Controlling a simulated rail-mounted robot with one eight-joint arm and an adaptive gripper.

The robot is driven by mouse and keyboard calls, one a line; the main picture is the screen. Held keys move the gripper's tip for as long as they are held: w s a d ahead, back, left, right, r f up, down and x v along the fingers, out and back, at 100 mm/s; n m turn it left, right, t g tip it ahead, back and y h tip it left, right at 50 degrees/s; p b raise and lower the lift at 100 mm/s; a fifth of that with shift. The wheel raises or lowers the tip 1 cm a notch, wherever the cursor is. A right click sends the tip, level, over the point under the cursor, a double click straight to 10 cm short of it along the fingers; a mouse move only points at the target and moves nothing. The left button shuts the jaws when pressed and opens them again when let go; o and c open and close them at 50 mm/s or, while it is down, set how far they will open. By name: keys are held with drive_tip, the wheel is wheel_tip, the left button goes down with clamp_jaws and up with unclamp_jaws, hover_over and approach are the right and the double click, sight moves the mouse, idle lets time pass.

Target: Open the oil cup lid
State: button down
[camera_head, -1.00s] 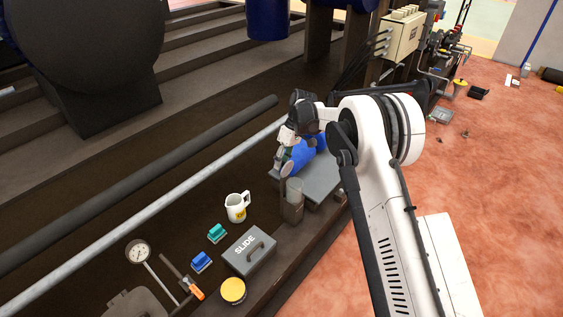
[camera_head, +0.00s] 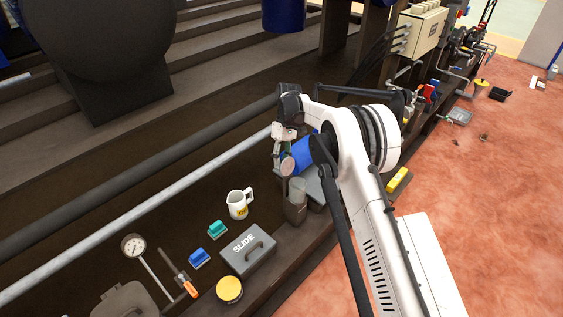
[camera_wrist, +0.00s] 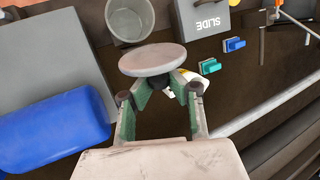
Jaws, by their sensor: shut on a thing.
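The oil cup (camera_head: 295,210) is a grey upright cup on the bench edge, with a paler round upper part. In the wrist view its round mouth (camera_wrist: 130,20) is open and its inside shows. The lid (camera_wrist: 152,60) is a pale round disc beside the cup's rim, tilted; it also shows in the head view (camera_head: 288,166). My gripper (camera_wrist: 160,86) is shut on the lid at its underside, with a dark part of it between the fingertips. I cannot tell whether the lid still touches the cup.
A blue rounded object (camera_wrist: 50,130) and a grey box (camera_wrist: 45,60) are close beside my gripper. A white mug (camera_head: 238,205), teal (camera_head: 217,229) and blue (camera_head: 199,258) blocks, a SLIDE box (camera_head: 248,250) and a yellow-topped tin (camera_head: 229,290) stand nearby. A pale pipe runs behind.

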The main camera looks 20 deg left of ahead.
drive_tip(key=c, duration=1.6)
unclamp_jaws()
drive_tip(key=v, duration=1.2)
